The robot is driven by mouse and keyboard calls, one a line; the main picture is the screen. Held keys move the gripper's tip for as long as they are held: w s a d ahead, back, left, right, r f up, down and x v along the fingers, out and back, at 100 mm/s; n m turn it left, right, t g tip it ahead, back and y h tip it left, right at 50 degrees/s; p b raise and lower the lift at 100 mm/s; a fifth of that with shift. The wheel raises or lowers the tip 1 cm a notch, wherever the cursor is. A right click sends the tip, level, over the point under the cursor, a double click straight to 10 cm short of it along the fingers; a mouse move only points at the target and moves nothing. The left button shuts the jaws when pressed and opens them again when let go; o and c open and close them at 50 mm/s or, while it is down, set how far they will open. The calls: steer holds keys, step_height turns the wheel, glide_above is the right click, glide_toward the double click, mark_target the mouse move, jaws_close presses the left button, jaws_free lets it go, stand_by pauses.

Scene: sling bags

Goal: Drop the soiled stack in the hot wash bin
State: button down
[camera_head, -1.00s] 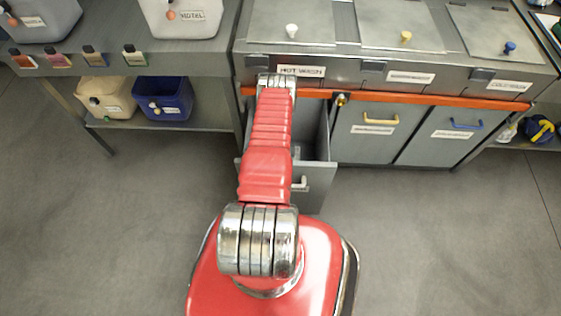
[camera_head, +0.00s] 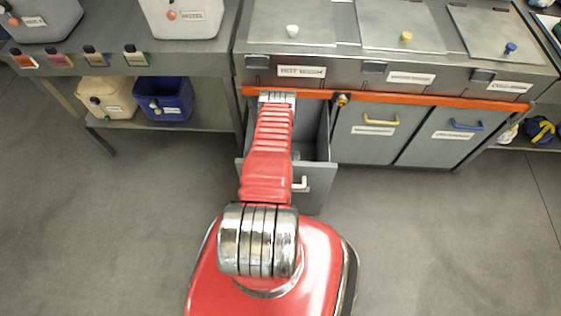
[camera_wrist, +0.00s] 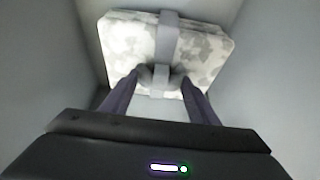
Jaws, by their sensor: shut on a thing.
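The soiled stack (camera_wrist: 120,42) is a square, mottled white-and-grey pile with a grey band around it. It shows in the wrist view between the grey walls of the hot wash bin (camera_wrist: 45,65). My gripper (camera_wrist: 157,84) is shut on the stack at its band. I cannot tell whether the stack touches the bin floor. In the head view the hot wash bin (camera_head: 317,180) is pulled open below the "HOT WASH" label (camera_head: 301,72). My arm reaches down into it, so gripper and stack are hidden there.
Two closed bins with a yellow handle (camera_head: 374,120) and a blue handle (camera_head: 467,125) stand to the right. An orange rail (camera_head: 400,98) runs above the bins. A shelf at left holds a cream tub (camera_head: 106,98) and a blue tub (camera_head: 163,98). The floor is clear.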

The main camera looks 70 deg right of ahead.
steer(key=shift+d+f, duration=0.1)
steer(key=shift+f, duration=0.45)
stand_by(0.4)
steer(key=c, duration=0.7)
jaws_free()
steer(key=shift+r, duration=0.15)
steer(key=shift+r, duration=0.85)
steer(key=v, duration=0.6)
steer(key=shift+a+r, duration=0.35)
steer(key=shift+r, duration=0.1)
